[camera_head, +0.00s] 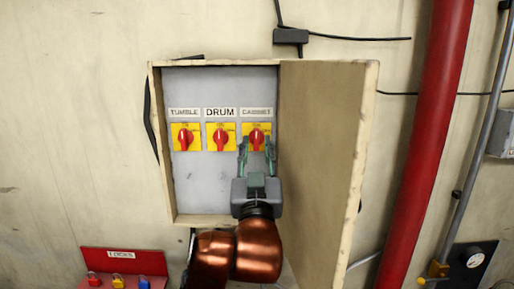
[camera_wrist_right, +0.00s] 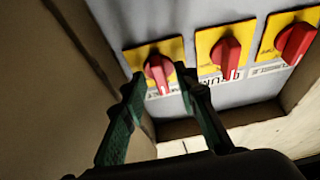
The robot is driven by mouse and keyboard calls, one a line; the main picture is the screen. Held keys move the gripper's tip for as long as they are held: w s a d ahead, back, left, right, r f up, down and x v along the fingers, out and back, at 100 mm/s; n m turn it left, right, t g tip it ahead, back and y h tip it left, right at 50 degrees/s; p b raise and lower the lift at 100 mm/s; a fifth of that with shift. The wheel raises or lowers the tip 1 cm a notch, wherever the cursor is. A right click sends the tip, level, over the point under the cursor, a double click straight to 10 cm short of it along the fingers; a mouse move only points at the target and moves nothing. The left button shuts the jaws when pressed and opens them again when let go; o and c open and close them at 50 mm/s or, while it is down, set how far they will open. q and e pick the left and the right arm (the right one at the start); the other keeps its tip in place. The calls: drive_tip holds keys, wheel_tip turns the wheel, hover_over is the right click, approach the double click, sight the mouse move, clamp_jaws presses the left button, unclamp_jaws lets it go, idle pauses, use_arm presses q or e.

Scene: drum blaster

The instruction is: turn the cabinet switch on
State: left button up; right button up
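The cabinet switch is a red knob (camera_head: 257,136) on a yellow plate under the label "CABINET", the rightmost of three in the open box. Its knob points about vertically. My right gripper (camera_head: 256,148) is in front of it, with one fingertip on each side of the knob. In the right wrist view the same red knob (camera_wrist_right: 158,72) stands between the two open fingers (camera_wrist_right: 161,80). I cannot tell whether the fingers touch it. My left gripper is not in view.
The "DRUM" switch (camera_head: 220,138) and "TUMBLE" switch (camera_head: 185,138) are to the left. The open box door (camera_head: 325,170) stands close to the right of my arm. A red pipe (camera_head: 428,150) runs beyond it. A red lock rack (camera_head: 122,262) is at lower left.

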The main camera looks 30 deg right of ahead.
drive_tip(key=shift+s, duration=0.1)
drive_tip(key=v, duration=1.2)
